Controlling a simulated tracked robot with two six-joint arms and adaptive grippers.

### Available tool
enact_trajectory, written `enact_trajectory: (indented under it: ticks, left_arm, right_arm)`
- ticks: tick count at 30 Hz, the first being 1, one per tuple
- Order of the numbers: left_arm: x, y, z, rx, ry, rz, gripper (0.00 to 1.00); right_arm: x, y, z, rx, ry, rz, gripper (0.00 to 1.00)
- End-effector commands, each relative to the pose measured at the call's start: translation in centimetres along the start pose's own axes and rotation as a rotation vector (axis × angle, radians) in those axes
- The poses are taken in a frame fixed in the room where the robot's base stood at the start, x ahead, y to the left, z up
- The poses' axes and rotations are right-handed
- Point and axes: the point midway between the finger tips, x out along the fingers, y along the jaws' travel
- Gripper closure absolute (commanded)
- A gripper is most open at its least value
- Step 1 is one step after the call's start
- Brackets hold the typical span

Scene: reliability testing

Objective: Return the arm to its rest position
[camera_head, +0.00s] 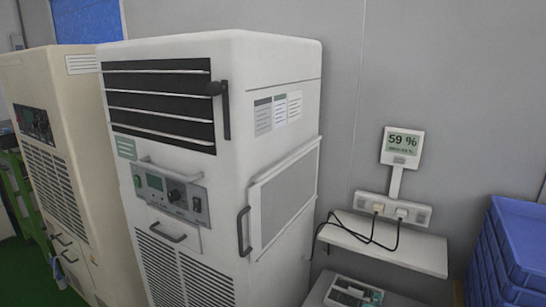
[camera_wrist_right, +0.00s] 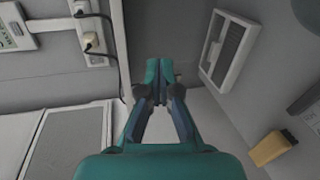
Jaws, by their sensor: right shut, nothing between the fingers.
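My right gripper (camera_wrist_right: 160,78) shows in the right wrist view, teal with dark finger links. Its fingertips are together and hold nothing. The fingers are in free space, apart from the wall fittings around them. I cannot make out either gripper clearly in the head view, and my left gripper is not seen.
A white cabinet (camera_head: 215,120) with dark louvres stands centre-left, beside a beige cabinet (camera_head: 55,150). A wall shelf (camera_head: 385,245) sits below a power strip (camera_head: 395,210) and a 59 % display (camera_head: 402,147). Blue crates (camera_head: 515,240) stand right. A yellow object (camera_wrist_right: 271,148) shows at lower right.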

Motion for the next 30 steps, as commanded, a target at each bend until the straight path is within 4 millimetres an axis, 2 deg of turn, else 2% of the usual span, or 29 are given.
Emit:
enact_trajectory:
  ticks: [1,5,8,9,11,12,14,15,18,21,24,27,30]
  left_arm:
    - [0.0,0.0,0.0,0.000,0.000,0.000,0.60]
    - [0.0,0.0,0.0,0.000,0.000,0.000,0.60]
    - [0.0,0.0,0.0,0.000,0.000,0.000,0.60]
    - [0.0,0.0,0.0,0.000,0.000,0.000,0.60]
    - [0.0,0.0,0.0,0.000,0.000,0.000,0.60]
    - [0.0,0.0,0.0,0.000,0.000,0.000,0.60]
    - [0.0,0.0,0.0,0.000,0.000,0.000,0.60]
    - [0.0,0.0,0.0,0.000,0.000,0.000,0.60]
    - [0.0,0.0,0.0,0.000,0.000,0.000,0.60]
    - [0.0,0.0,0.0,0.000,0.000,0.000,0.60]
    - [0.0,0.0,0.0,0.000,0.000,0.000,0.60]
    - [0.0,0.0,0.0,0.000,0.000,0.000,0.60]
    - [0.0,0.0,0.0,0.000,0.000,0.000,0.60]
  right_arm:
    - [-0.4,-1.9,0.3,0.001,0.024,-0.043,1.00]
    - [-2.1,-7.3,0.3,0.069,0.106,-0.179,1.00]
    - [-4.9,-12.5,0.2,0.180,0.174,-0.343,1.00]
    - [-6.6,-14.9,0.1,0.246,0.196,-0.431,1.00]
    - [-9.7,-18.3,0.0,0.356,0.215,-0.578,1.00]
    - [-12.0,-20.4,0.0,0.434,0.212,-0.680,1.00]
    - [-15.4,-22.9,0.0,0.546,0.192,-0.827,1.00]
    - [-17.7,-24.4,0.2,0.617,0.164,-0.924,1.00]
    - [-23.5,-27.1,0.5,0.781,0.054,-1.151,1.00]
    - [-28.5,-28.7,1.1,0.918,-0.103,-1.335,1.00]
    - [-31.8,-29.4,1.6,1.032,-0.275,-1.451,1.00]
    - [-33.1,-29.7,1.9,1.129,-0.421,-1.496,1.00]
    - [-33.5,-29.9,2.0,1.203,-0.524,-1.504,1.00]
